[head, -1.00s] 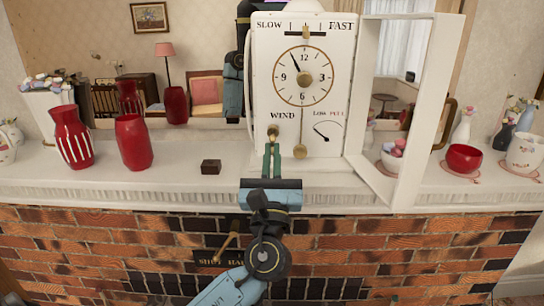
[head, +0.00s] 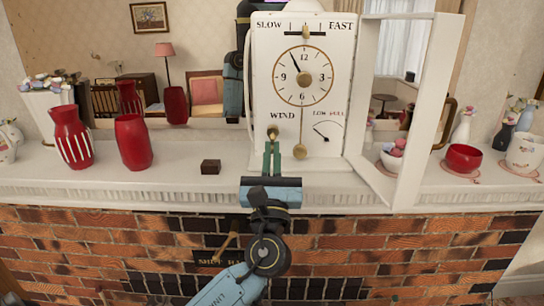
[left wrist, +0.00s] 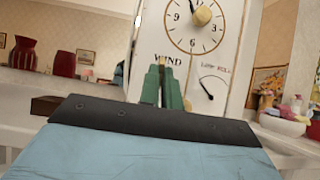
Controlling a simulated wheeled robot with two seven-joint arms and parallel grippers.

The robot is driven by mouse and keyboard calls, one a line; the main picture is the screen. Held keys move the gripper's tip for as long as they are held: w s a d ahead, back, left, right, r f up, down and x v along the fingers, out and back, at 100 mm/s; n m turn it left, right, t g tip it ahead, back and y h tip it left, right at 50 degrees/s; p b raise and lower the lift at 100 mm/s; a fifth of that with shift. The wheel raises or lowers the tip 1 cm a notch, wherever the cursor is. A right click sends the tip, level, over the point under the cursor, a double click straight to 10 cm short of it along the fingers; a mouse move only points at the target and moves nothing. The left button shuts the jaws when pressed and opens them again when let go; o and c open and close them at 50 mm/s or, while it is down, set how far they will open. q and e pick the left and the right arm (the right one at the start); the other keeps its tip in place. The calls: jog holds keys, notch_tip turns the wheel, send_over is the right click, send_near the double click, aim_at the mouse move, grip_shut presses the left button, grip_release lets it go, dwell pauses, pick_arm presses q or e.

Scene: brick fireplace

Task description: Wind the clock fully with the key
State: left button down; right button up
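The white clock (head: 262,90) stands on the mantel, with its dial, the word WIND, and a small gauge (head: 325,131) whose needle points up and left, toward LOW. Its glazed door (head: 447,95) stands open to the right. A brass key (head: 272,131) is at the winding hole under WIND; only its top shows. My left gripper (head: 272,146) is in front of it, its green fingers closed together around the key. In the left wrist view the fingers (left wrist: 162,85) hide the key's grip. My right gripper is not in view.
A brass pendulum bob (head: 300,152) hangs just right of the fingers. A small dark box (head: 210,167) and red vases (head: 133,142) stand to the left. A mirror is behind.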

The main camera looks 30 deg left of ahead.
pick_arm(q)
jog(key=shift+w+a, duration=0.6)
jog(key=shift+w, duration=0.35)
dwell(0.4)
jog(key=m+t+h+p, duration=0.1)
jog(key=m+h+p, duration=0.1)
jog(key=m, duration=0.1)
jog(key=m+t+h+p, duration=0.1)
jog(key=m+h+p, duration=0.1)
jog(key=m, duration=0.1)
jog(key=shift+s+a+r, duration=0.1)
jog(key=shift+a+r, duration=0.1)
jog(key=shift+m+h+p, duration=0.8)
jog(key=shift+m+p, duration=0.05)
jog(key=shift+m, duration=0.05)
jog(key=shift+f+m+h, duration=0.1)
jog(key=shift+m+h, duration=0.2)
jog(key=shift+m, duration=0.1)
